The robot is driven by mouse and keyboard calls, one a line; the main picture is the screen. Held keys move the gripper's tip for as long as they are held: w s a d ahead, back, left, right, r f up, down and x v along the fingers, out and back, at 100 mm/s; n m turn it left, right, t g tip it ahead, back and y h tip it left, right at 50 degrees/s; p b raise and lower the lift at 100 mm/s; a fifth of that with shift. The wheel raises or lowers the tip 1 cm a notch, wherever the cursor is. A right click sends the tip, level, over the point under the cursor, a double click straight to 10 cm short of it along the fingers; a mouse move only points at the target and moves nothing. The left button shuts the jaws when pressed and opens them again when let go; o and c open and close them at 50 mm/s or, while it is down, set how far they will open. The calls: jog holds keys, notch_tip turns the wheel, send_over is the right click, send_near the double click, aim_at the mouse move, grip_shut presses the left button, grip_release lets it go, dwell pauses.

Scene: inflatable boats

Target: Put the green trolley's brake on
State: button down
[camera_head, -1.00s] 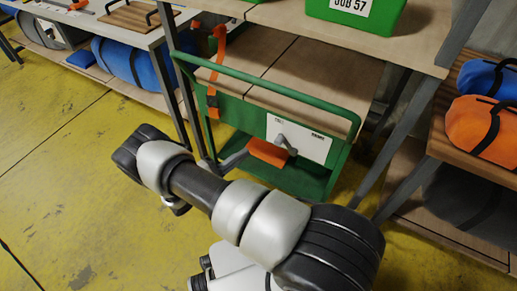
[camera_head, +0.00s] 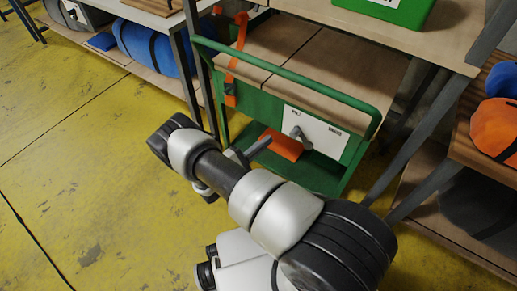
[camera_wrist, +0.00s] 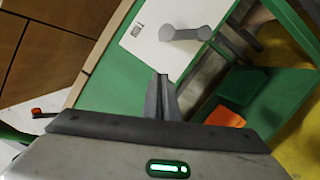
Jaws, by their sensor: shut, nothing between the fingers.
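The green trolley (camera_head: 265,104) stands below the workbench. Its end carries a white panel (camera_head: 325,135) with small dark lettering that I cannot read fully. A short grey lever (camera_head: 297,134) sits on the panel; the wrist view shows the lever (camera_wrist: 187,34) lying across it, with a rounded end. An orange piece (camera_head: 284,144) shows below the panel, also in the wrist view (camera_wrist: 225,117); how it is fixed is unclear. My gripper (camera_head: 268,142) is shut and empty, its fingertips (camera_wrist: 163,77) just short of the panel's lower edge, apart from the lever.
An orange strap (camera_head: 236,60) hangs over the trolley's left side. A green box (camera_head: 385,10) stands on the bench above. Slanted grey bench legs (camera_head: 425,135) stand to the right, beside a shelf with orange and blue bags. The yellow floor (camera_head: 80,165) at left is clear.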

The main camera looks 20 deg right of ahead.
jog(key=s+d+r, duration=0.1)
jog(key=d+r, duration=0.1)
jog(key=d, duration=0.4)
jog(key=shift+r, duration=0.15)
jog(key=shift+r, duration=0.1)
